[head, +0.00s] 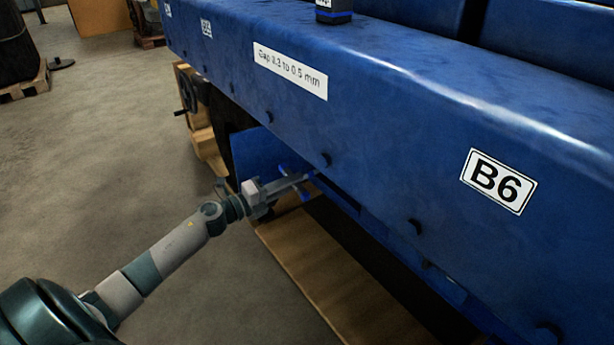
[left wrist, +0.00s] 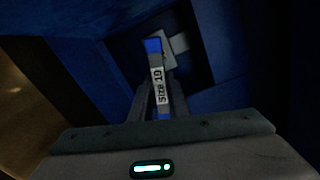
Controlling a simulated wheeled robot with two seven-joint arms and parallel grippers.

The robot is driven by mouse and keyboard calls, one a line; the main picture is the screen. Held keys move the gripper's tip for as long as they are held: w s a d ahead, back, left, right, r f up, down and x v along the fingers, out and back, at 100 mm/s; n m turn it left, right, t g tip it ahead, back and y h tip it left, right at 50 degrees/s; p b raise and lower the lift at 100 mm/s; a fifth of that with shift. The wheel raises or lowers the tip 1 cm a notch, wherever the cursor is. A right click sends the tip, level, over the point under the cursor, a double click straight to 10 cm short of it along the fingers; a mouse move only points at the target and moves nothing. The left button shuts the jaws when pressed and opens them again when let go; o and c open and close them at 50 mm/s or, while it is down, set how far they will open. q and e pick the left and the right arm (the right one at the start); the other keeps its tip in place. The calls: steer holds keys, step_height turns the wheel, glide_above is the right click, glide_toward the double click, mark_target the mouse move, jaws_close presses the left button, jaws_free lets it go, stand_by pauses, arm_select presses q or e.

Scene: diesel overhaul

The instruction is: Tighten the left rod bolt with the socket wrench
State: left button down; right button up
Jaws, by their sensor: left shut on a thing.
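My left gripper (head: 279,188) reaches under the lower edge of the blue engine block (head: 400,130). It is shut on the socket wrench (left wrist: 158,82), a slim tool with blue ends and a white "Size 19" label. The wrench's blue parts also show small in the head view (head: 304,194). In the left wrist view the wrench points into a dark opening between blue walls. Its far end lies in front of or against a grey blocky part (left wrist: 179,44); I cannot tell if they touch. I cannot make out the left rod bolt. My right gripper is out of view.
The block's side carries a "B6" plate (head: 497,181) and a gap label (head: 290,70), with several dark bolts along it. A wooden board (head: 330,285) lies beneath. Open concrete floor (head: 110,150) stretches left, with a loaded pallet (head: 25,85) at the far left.

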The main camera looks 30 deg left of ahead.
arm_select(q)
steer(key=shift+w+d, duration=0.1)
steer(key=shift+w, duration=0.15)
steer(key=shift+r, duration=0.1)
